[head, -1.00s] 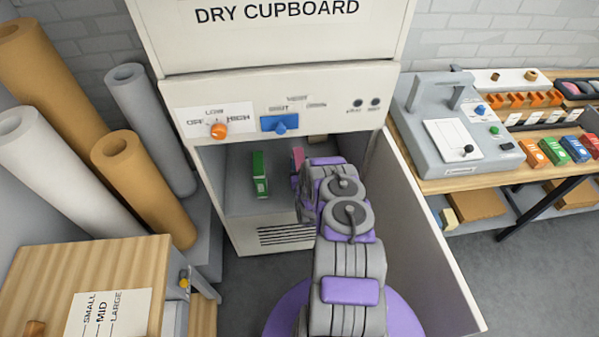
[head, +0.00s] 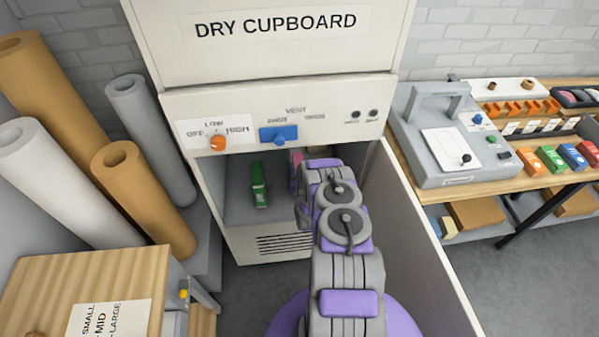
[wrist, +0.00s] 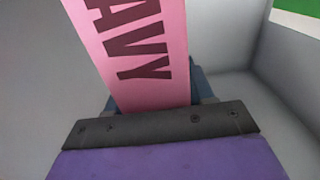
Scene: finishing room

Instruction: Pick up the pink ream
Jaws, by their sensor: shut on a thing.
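The pink ream (wrist: 143,60) fills the upper middle of the wrist view, with dark letters reading "AVY" on its face. My gripper (wrist: 155,100) is shut on the ream's near end; the fingers are mostly hidden behind it. In the head view only a narrow strip of the pink ream (head: 296,170) shows beside my arm, inside the open dry cupboard (head: 235,225). I cannot tell whether the ream is clear of the cupboard floor.
A green ream (head: 259,186) stands to the left of the pink one in the cupboard. The cupboard's open door (head: 425,235) stands close on the right of my arm. A wooden cabinet (head: 80,280) and large rolls (head: 140,190) are at the left. A workbench (head: 490,180) is at the right.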

